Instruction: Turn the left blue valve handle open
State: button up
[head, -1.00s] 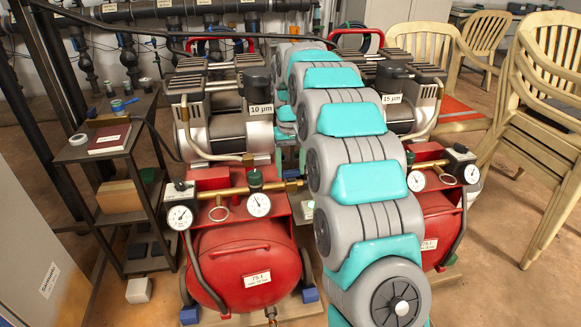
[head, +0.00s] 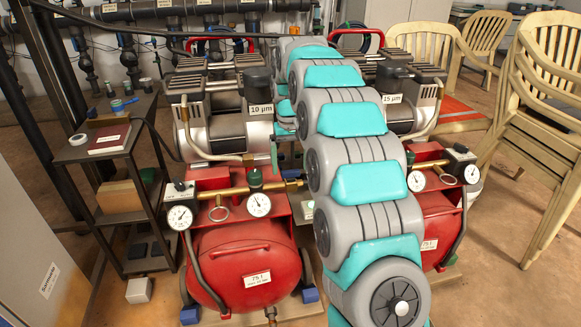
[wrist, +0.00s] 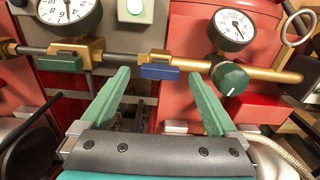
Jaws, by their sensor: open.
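In the wrist view a blue valve handle (wrist: 160,72) lies lengthwise along a brass pipe, under a brass valve body. My gripper (wrist: 158,76) is open, its green fingertips on either side of the blue handle in the picture; the fingers hold nothing. I cannot tell how far the handle is beyond the tips. A dark green handle (wrist: 65,64) lies along the pipe to the left. In the head view one green finger shows left of my arm, by the left compressor; my arm hides the handles there.
A round green knob (wrist: 230,78) and a gauge (wrist: 231,29) are close right of my gripper. Red compressor tanks (head: 250,270) stand on both sides of my arm. A black shelf (head: 120,190) is at left, stacked chairs (head: 540,100) at right.

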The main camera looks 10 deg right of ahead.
aim_at(291, 172)
notch_tip(291, 172, up, 6)
jog(key=shift+w+r, duration=0.1)
jog(key=shift+r, duration=0.15)
dwell(0.4)
jog(key=shift+s+r, duration=0.1)
jog(key=shift+s, duration=0.2)
jog(key=s+f, duration=0.3)
jog(key=s, duration=1.2)
jog(key=s+f+g, duration=0.1)
jog(key=s+f, duration=0.2)
jog(key=s, duration=1.3)
jog(key=s+f, duration=0.2)
jog(key=s, duration=1.3)
jog(key=shift+s+f+g, duration=0.2)
jog(key=shift+f+g, duration=0.2)
